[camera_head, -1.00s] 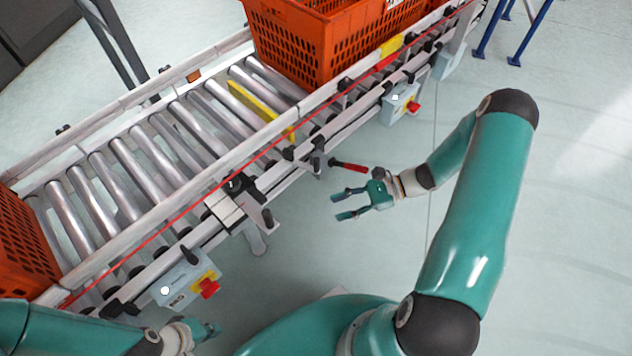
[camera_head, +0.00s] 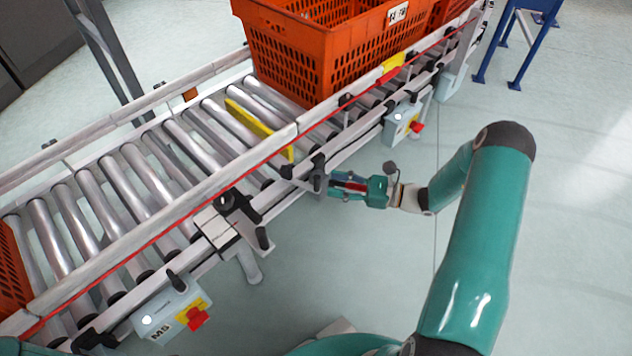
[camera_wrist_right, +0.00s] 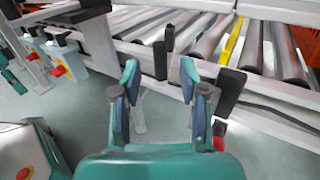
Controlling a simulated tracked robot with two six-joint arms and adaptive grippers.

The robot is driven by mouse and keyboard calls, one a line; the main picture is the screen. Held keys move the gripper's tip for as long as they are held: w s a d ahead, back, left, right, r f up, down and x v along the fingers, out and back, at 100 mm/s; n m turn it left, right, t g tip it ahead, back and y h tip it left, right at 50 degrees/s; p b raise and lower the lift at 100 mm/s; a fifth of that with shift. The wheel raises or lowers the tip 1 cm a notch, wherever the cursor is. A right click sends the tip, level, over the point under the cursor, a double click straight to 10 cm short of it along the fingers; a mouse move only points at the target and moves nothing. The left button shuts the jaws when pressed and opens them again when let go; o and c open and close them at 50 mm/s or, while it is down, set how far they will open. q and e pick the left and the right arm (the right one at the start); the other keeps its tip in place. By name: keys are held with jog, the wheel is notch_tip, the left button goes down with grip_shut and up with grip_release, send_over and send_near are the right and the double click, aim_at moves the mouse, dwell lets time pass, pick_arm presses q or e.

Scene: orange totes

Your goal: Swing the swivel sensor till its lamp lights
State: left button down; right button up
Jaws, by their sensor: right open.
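A black swivelling unit (camera_head: 232,203), which looks like the swivel sensor, sits on a pale bracket on the conveyor's near rail. I cannot make out a lit lamp on it. I cannot tell whether anything touches. My left gripper is out of the head view.
The roller conveyor (camera_head: 130,165) runs diagonally, with a yellow bar (camera_head: 248,118) across its rollers. An orange tote (camera_head: 290,50) stands at the far end, another (camera_head: 10,270) at the left. Control boxes (camera_head: 165,315) with red buttons hang off the near rail. Floor at right is open.

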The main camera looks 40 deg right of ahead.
aim_at(317, 189)
jog(key=x, duration=0.5)
jog(key=shift+w+a+b, duration=0.25)
jog(key=shift+b, duration=0.1)
jog(key=shift+c, duration=0.3)
grip_shut()
